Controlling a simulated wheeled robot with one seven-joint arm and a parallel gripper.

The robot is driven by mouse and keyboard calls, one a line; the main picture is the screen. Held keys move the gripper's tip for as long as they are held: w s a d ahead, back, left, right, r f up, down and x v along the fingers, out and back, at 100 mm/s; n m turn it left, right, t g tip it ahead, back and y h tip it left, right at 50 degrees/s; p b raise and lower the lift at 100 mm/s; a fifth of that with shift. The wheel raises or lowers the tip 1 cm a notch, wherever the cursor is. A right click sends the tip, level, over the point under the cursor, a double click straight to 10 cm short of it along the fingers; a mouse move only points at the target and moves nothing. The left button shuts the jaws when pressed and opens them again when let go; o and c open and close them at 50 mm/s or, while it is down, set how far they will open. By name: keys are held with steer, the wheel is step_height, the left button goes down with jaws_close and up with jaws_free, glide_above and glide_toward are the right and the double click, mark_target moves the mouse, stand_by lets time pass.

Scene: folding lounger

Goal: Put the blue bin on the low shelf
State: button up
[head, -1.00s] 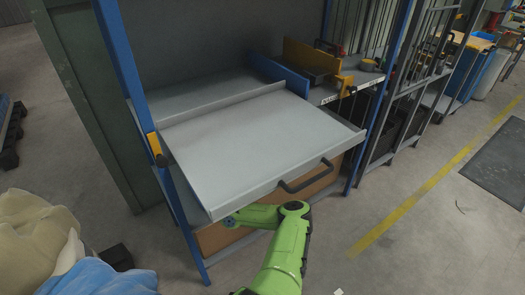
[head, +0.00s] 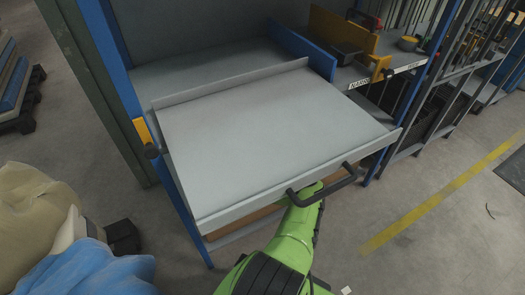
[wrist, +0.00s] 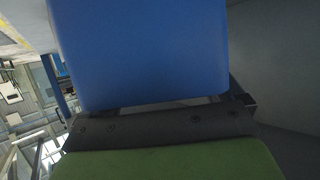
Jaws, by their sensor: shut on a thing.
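The blue bin (wrist: 140,55) fills the upper middle of the wrist view as a smooth blue face. My gripper (wrist: 172,108) is shut on it at its lower edge there; the grip itself is mostly hidden. In the head view my green arm reaches in beneath the pulled-out grey tray, and the gripper and bin are hidden under it. I cannot tell whether the bin touches the shelf.
The grey pull-out tray (head: 270,130) is empty and juts over my arm, with a black handle (head: 325,188) at its front. Blue uprights (head: 112,60) flank the rack. A cream and blue heap (head: 50,235) lies at the left.

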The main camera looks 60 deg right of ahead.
step_height(320, 180, down, 4)
steer(key=shift+r+b, duration=0.1)
steer(key=shift+b, duration=0.8)
steer(key=shift+r, duration=0.1)
steer(key=o, duration=1)
